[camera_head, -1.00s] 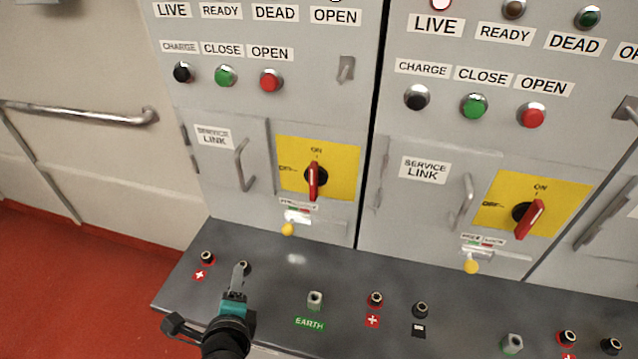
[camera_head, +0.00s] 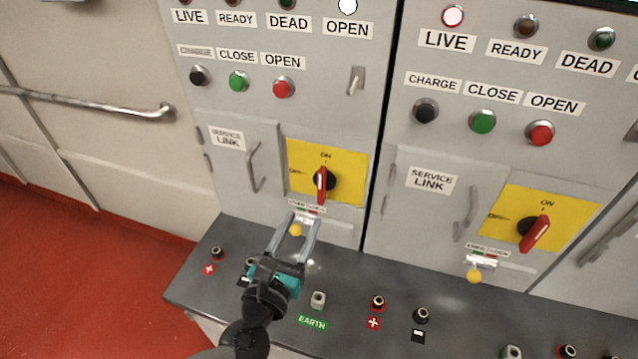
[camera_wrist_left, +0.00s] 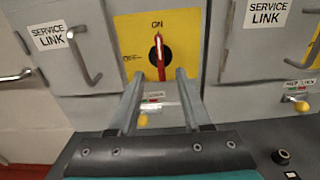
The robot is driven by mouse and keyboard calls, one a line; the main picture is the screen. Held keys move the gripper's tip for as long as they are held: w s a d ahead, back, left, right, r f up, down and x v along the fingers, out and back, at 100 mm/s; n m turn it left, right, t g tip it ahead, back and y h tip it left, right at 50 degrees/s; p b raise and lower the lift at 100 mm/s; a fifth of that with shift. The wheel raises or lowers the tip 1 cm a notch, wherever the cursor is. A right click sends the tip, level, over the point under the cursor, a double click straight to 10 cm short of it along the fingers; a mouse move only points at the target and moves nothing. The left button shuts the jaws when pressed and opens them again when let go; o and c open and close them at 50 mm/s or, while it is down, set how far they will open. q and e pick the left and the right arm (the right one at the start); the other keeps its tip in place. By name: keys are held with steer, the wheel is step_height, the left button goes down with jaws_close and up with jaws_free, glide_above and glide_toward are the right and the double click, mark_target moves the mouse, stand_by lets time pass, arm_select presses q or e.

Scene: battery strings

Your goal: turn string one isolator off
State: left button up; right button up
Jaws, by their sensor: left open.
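The left cabinet's isolator has a red handle (camera_head: 322,184) on a black hub over a yellow plate (camera_head: 352,172) marked ON and OFF. The handle stands upright, in line with the ON mark. In the left wrist view the red handle (camera_wrist_left: 160,56) shows ahead, between and beyond the fingers. My left gripper (camera_head: 301,220) is open and empty, below and short of the handle, with its fingers pointing at the cabinet. It also shows in the left wrist view (camera_wrist_left: 160,75). My right gripper is in neither view.
A yellow-knobbed interlock (camera_head: 296,230) sits below the handle, close to the fingers. The service link door handle (camera_head: 254,167) sticks out to the left. A second isolator (camera_head: 534,233) is on the right cabinet. The dark ledge (camera_head: 345,270) carries sockets.

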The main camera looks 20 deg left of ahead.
mark_target(320, 186)
arm_select(q)
steer(key=w, duration=0.5)
steer(key=w+p, duration=0.1)
steer(key=w, duration=0.4)
steer(key=shift+w+d, duration=0.2)
steer(key=shift+w, duration=0.2)
jaws_close()
